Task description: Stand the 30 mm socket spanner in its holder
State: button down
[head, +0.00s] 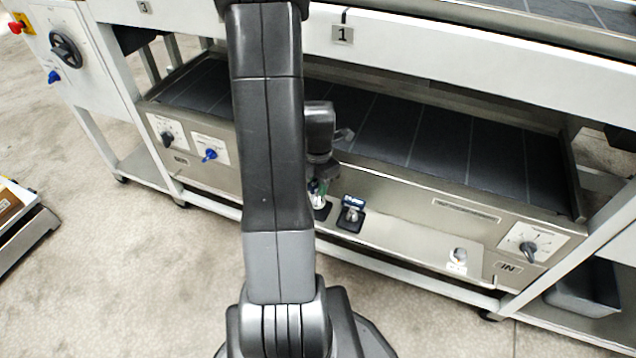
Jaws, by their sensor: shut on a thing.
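My gripper (319,180) points down in front of the lower machine bed, partly hidden behind my own arm. It is shut on a small silver and green piece (316,190), which appears to be the socket spanner; its size marking cannot be read. A dark holder (322,211) sits right below it on the steel ledge, its left side hidden by my arm. I cannot tell whether the spanner is inside this holder or just above it. A second dark blue holder (350,224) with a label and a silver piece stands just to the right.
The steel ledge (400,232) runs along the machine front, with a small round fitting (459,256) farther right. The dark lower bed (440,140) lies behind. A knob panel (530,243) is at the right. Open floor lies in front.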

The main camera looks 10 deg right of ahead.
jog(key=shift+f+b, duration=0.9)
jog(key=shift+f, duration=0.35)
dwell(0.3)
jog(key=c, duration=0.6)
grip_release()
jog(key=shift+c, duration=0.2)
jog(key=shift+r, duration=0.1)
jog(key=shift+r+p, duration=2.85)
jog(key=shift+r, duration=0.6)
jog(key=shift+f, duration=0.2)
